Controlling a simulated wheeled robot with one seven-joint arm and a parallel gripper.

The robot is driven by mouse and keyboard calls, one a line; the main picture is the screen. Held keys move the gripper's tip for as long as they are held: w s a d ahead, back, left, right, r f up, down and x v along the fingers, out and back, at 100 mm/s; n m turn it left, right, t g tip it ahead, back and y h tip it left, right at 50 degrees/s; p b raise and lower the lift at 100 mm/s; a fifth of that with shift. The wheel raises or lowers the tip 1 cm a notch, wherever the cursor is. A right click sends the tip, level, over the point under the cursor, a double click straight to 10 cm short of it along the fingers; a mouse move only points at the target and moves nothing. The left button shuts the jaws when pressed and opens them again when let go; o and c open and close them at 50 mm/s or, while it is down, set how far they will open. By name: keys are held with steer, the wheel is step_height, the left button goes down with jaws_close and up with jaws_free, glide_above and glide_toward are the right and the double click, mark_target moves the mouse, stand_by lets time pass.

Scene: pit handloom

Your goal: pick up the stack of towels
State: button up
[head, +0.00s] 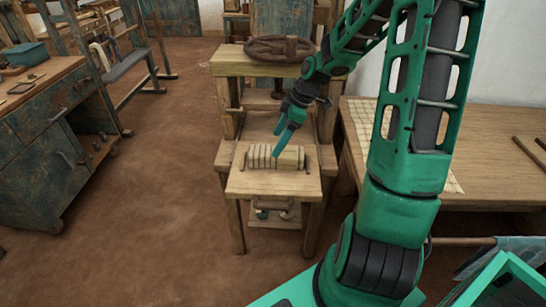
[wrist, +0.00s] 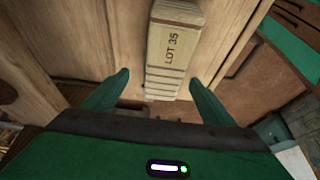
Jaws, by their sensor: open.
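The stack of towels appears as a pale beige block with layered ridges in the head view (head: 262,156). It lies on the lower shelf of a wooden stand (head: 270,185). In the wrist view the stack (wrist: 172,45) shows a face printed "LOT 35", with layered edges towards me. My gripper (head: 278,145) is above the stack in the head view, pointing down. In the wrist view my gripper (wrist: 159,78) has its two green fingers apart, one on each side of the stack's near part. It holds nothing. I cannot tell whether either finger touches the stack.
A wooden table (head: 490,150) stands close on the right. A workbench (head: 45,140) with a blue box (head: 25,54) is at left. The brown floor (head: 160,200) between is clear.

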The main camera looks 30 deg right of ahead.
steer(key=f, duration=0.2)
steer(key=a+f, duration=0.1)
steer(key=f, duration=0.1)
steer(key=shift+s+f, duration=0.1)
steer(key=shift+f, duration=0.05)
steer(key=shift+a+f, duration=0.25)
steer(key=shift+f, duration=0.3)
steer(key=shift+c, duration=0.7)
steer(key=c, duration=1.1)
steer(key=shift+r, duration=0.2)
